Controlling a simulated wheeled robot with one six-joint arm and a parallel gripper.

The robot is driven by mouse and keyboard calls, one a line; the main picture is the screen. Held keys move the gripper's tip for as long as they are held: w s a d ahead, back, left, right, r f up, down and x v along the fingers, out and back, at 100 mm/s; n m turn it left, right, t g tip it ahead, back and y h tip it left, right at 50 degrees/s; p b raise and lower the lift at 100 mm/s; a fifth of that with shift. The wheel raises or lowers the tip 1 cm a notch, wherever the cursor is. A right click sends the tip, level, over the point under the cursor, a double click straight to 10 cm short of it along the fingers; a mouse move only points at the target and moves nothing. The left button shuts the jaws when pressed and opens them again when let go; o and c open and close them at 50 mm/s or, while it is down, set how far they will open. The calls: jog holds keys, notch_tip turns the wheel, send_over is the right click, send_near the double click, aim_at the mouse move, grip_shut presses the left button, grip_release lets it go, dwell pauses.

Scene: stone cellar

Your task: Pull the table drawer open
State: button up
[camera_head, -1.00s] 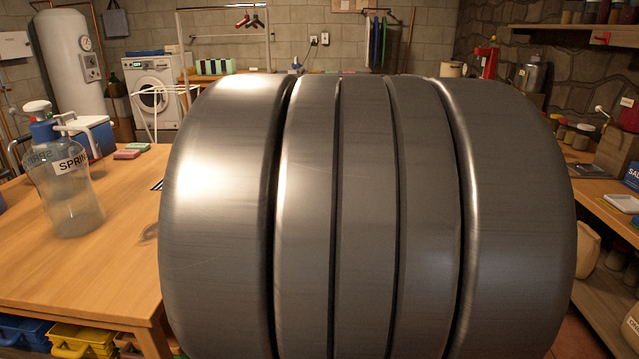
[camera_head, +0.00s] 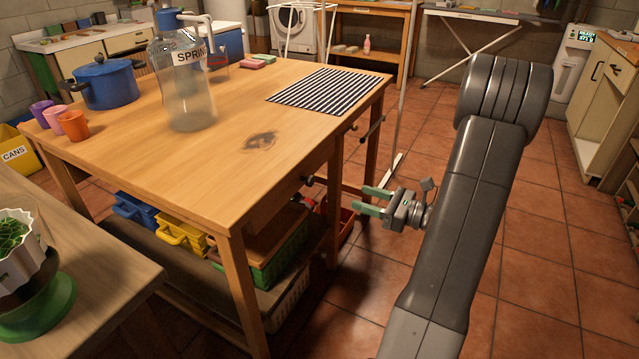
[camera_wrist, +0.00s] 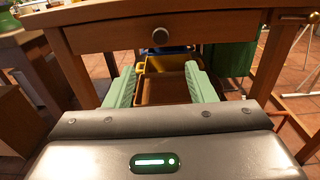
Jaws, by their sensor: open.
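The wooden table (camera_head: 215,120) stands left of my arm. Its drawer front (camera_wrist: 110,38) spans the upper part of the wrist view, with a round dark metal knob (camera_wrist: 160,36) in its middle. In the head view the knob (camera_head: 308,181) juts from the table's right side. The drawer looks shut. My gripper (camera_head: 366,199) is open and empty, with its green fingers pointing at that side of the table. In the wrist view my gripper (camera_wrist: 160,80) has its fingers spread to either side and below the knob, apart from it.
A glass bottle (camera_head: 188,90), a blue pot (camera_head: 104,84) and a striped mat (camera_head: 328,92) are on the tabletop. Yellow bins (camera_head: 182,236) and a green crate (camera_head: 275,268) sit on the shelf below. The tiled floor (camera_head: 545,250) to the right is clear.

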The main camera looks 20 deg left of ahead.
aim_at(313, 181)
jog(key=a, duration=0.4)
jog(key=a+b, duration=0.1)
jog(key=a, duration=0.4)
jog(key=w+a+b, duration=0.1)
jog(key=a, duration=0.3)
jog(key=shift+w+a, duration=0.1)
jog(key=shift+a, duration=0.3)
jog(key=shift+c, duration=0.4)
grip_shut()
